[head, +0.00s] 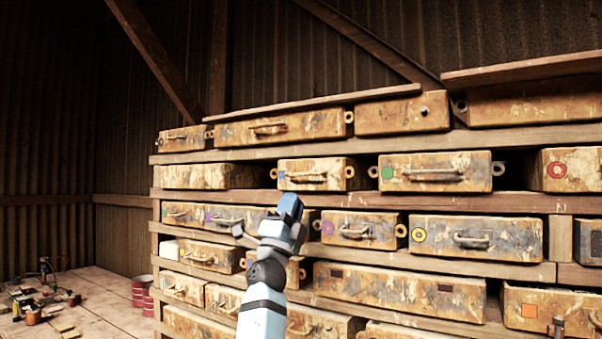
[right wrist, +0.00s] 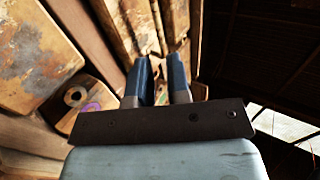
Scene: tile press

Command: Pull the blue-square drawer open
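The blue-square drawer (head: 330,175) is in the second row from the top of the rack. It is a worn, rusty-tan front with a small blue mark at its left end and a bar handle (head: 305,177). My right gripper (head: 291,203) is just below and in front of that drawer in the head view. In the right wrist view its two blue fingers (right wrist: 161,68) stand apart with a gap between them, pointing at the drawer fronts. I cannot tell whether the handle lies between the fingertips. My left gripper is not in view.
A green-marked drawer (head: 437,172) is to the right in the same row. A purple-ring drawer (head: 362,230) sits below, and its ring also shows in the right wrist view (right wrist: 92,107). Red cans (head: 139,293) and clutter (head: 40,300) are on the floor at left.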

